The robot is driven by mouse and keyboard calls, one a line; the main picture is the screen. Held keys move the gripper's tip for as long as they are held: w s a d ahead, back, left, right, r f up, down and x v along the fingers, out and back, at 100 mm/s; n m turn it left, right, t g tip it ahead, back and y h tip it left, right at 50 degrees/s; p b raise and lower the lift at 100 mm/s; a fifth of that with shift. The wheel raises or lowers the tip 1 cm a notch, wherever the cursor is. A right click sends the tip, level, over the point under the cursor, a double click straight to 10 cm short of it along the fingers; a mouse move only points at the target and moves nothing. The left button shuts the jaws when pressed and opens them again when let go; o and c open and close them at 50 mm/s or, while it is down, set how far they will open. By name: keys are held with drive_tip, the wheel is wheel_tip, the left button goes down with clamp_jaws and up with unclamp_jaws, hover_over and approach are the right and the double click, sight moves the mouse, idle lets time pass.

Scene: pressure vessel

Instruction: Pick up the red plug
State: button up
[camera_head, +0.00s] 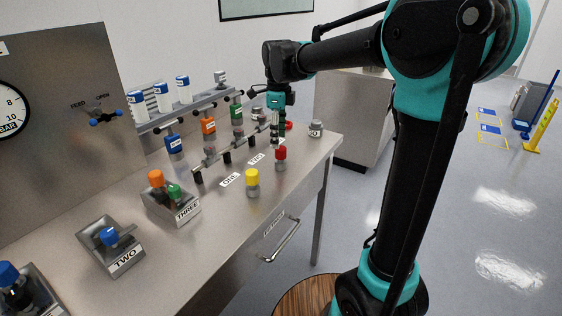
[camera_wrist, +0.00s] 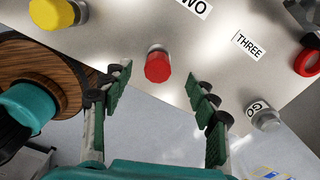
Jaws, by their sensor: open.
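The red plug (camera_head: 280,155) stands upright on the steel bench, near its front edge, with a red cap on a grey body. In the wrist view its red cap (camera_wrist: 158,66) shows from above, between the fingertips across the picture and slightly beyond them. My gripper (camera_head: 276,132) points down above the bench, close to the plug and slightly behind it in the head view. In the wrist view the green-padded fingers of my gripper (camera_wrist: 157,80) are spread wide with nothing between them.
A yellow-capped plug (camera_head: 252,183) stands nearby on the bench (camera_head: 225,215). A manifold with several coloured plugs lies behind. Labelled trays, including THREE (camera_head: 188,213), are at left.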

sight(281, 158)
wheel_tip(281, 158, down, 3)
drive_tip(key=shift+f, duration=0.1)
drive_tip(key=shift+s+d+f, duration=0.1)
drive_tip(key=shift+d+f, duration=0.1)
drive_tip(key=shift+f, duration=1.1)
drive_tip(key=shift+s+d+f, duration=0.1)
drive_tip(key=shift+d+f, duration=0.1)
drive_tip(key=shift+f, duration=1.1)
clamp_jaws()
